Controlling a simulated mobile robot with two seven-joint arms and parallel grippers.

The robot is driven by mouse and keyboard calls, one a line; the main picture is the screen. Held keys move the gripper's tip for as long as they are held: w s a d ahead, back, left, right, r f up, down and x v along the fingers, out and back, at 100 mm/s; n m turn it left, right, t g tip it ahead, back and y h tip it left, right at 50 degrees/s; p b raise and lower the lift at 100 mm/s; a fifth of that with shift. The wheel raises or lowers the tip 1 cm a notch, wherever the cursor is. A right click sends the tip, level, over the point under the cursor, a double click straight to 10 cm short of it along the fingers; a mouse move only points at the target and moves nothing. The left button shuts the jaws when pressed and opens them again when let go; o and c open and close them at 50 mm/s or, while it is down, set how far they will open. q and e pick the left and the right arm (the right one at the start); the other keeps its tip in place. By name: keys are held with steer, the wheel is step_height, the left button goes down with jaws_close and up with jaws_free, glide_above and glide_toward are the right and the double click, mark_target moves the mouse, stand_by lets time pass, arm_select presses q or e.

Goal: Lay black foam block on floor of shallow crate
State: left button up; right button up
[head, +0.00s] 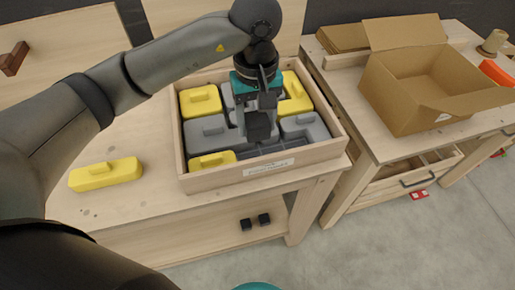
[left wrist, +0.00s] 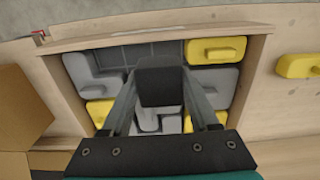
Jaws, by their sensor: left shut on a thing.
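The black foam block (head: 258,126) is between the fingers of my left gripper (head: 260,112), over the front middle of the shallow wooden crate (head: 222,178). In the left wrist view my left gripper (left wrist: 160,92) is shut on the black block (left wrist: 160,86). Whether the block touches the crate floor I cannot tell. A bare strip of dark grey gridded floor (head: 268,151) shows along the crate's front, and also in the left wrist view (left wrist: 140,54). Yellow blocks (head: 200,100) and grey blocks (head: 212,131) fill much of the crate. My right gripper is not in view.
A yellow block (head: 105,173) lies on the workbench left of the crate. An open cardboard box (head: 410,90) stands on the bench to the right. Two small black blocks (head: 255,222) lie on the lower shelf. The bench left of the crate is mostly clear.

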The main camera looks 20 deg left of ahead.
mark_target(257, 153)
arm_select(q)
step_height(257, 153, down, 10)
steer(key=shift+f+b, duration=0.25)
steer(key=shift+b, duration=0.05)
steer(key=shift+f, duration=0.15)
steer(key=o, duration=1.3)
step_height(257, 153, up, 12)
steer(key=shift+r, duration=0.2)
steer(key=shift+d, duration=0.1)
